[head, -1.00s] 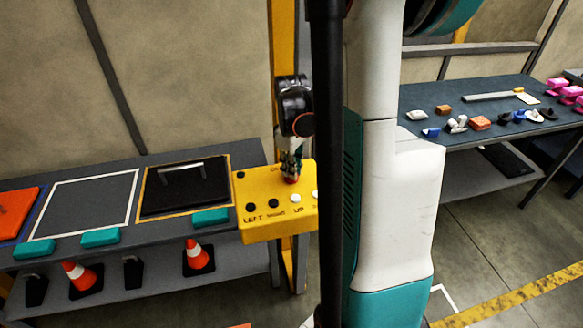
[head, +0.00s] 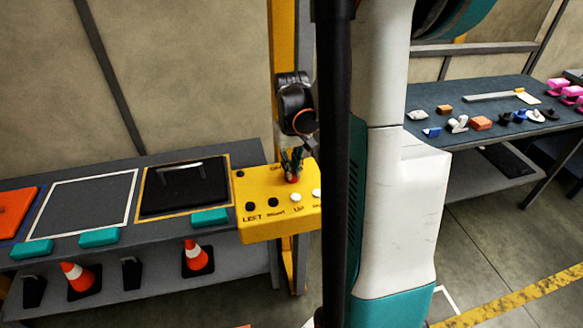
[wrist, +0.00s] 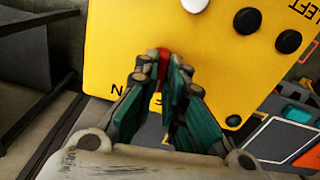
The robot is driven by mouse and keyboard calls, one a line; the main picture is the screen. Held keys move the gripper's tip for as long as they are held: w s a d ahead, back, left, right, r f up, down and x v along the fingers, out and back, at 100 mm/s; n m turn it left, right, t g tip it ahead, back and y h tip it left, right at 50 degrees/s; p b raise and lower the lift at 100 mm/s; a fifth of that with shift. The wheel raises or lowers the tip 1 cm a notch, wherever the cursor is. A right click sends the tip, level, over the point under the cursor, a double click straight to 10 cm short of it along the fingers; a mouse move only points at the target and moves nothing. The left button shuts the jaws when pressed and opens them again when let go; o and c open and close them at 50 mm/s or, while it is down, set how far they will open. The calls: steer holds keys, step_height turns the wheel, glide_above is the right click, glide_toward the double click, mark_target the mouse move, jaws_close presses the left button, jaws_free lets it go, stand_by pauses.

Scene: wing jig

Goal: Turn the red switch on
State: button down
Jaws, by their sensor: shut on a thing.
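The yellow control box (head: 262,222) has several black and white buttons and printed labels, with LEFT and UP legible in the head view. The red switch (head: 292,179) is on its top face near the back. My gripper (head: 291,165) is down over the box with its fingers around the red switch. In the wrist view, the teal-lined fingers of my gripper (wrist: 163,78) are close together on the red switch (wrist: 164,57), and part of the switch is hidden between them. The yellow box (wrist: 125,40) fills the upper middle there, with an N beside the fingers.
A grey bench (head: 150,160) to the left holds a black case (head: 172,190), an orange panel (head: 12,208) and teal blocks (head: 100,237). Cones (head: 197,259) stand below. A yellow post (head: 285,70) rises behind the box. A table (head: 480,95) with small parts stands right.

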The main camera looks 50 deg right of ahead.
steer(key=m, duration=0.5)
steer(key=shift+m, duration=0.3)
steer(key=shift+m+b, duration=0.45)
steer(key=shift+m, duration=1.75)
steer(key=c, duration=1.7)
jaws_free()
step_height(320, 180, up, 12)
steer(key=shift+r, duration=0.1)
